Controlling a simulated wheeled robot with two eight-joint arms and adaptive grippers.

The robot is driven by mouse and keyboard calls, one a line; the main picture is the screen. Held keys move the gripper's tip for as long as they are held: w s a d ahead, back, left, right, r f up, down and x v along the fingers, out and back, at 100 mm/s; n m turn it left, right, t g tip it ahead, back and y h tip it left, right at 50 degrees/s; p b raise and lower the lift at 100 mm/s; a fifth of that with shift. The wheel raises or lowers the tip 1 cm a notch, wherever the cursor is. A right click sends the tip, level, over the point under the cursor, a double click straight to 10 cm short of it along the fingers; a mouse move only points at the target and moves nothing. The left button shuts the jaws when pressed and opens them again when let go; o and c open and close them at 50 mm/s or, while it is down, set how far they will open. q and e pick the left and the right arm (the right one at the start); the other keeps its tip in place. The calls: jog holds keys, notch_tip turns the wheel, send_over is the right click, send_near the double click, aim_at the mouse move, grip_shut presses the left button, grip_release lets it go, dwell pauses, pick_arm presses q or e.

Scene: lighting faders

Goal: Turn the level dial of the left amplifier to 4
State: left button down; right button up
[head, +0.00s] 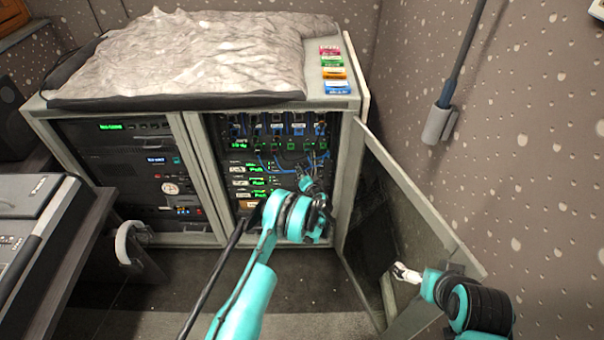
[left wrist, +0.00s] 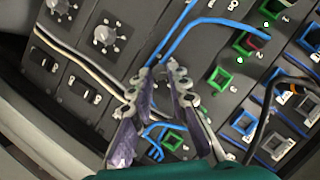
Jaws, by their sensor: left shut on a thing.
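My left gripper (head: 317,188) reaches into the open right bay of the rack cabinet. In the left wrist view its fingertips (left wrist: 166,75) are close together against a dark panel, shut on what seems to be a dial, mostly hidden between them. Two grey dials with dots around them, one upper (left wrist: 58,6) and one lower (left wrist: 104,37), show left of the fingers, roughly in line with the tips. Their settings are too small to read. I cannot tell which unit is the left amplifier. My right gripper (head: 406,273) is low by the open door, its fingers unclear.
Blue cables (left wrist: 205,22) and pale cables (left wrist: 75,62) cross the panel close to the left fingers. The cabinet door (head: 405,215) stands open on the right. A grey cloth-like cover (head: 190,55) lies on top. A console desk (head: 40,225) is at left.

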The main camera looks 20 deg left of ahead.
dwell(0.4)
pick_arm(q)
jog(key=c, duration=1.4)
grip_release()
jog(key=shift+c, duration=0.2)
jog(key=shift+d, duration=0.1)
jog(key=v, duration=1.1)
jog(key=shift+s+d, duration=0.25)
jog(key=shift+s, duration=0.1)
